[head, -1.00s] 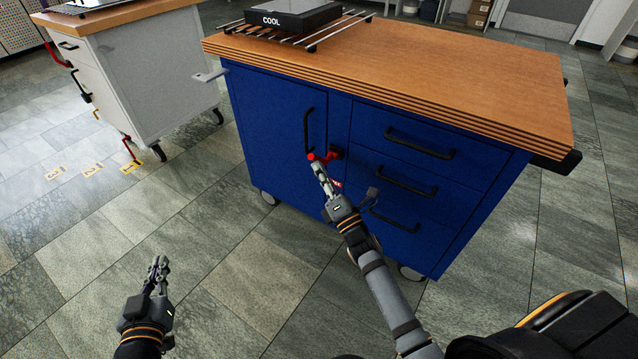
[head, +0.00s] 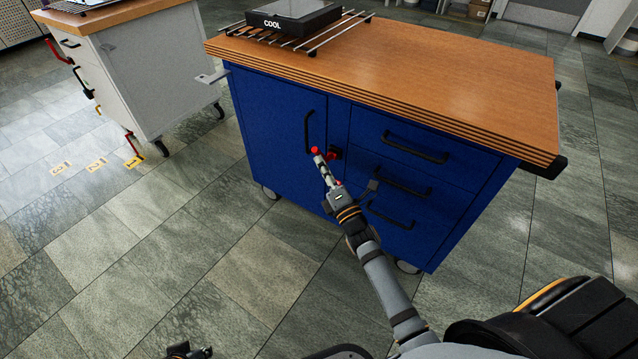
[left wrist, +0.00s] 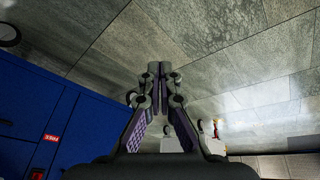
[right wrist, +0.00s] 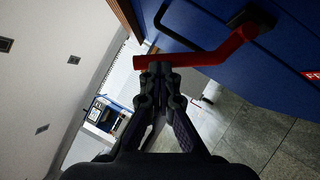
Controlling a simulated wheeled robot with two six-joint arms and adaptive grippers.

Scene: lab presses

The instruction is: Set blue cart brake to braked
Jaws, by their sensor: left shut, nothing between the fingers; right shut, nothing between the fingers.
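The blue cart (head: 275,125) stands in the middle of the head view. Its red brake lever (head: 333,153) sits on the front beside the door handle, with its end pointing left. The lever also shows in the right wrist view (right wrist: 205,57). My right gripper (head: 318,158) is shut and empty. Its fingertips are at the lever's free end; I cannot tell whether they touch. A red label reading FREE shows in the left wrist view (left wrist: 50,137), below the lever. My left gripper (head: 190,351) is shut and empty, low over the floor at the bottom edge.
A black device marked COOL (head: 293,14) rests on a rack on the blue cart's wooden top (head: 430,80). A white cart (head: 150,75) with red levers stands at the left, near yellow floor marks numbered 1 to 3. The floor between is clear.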

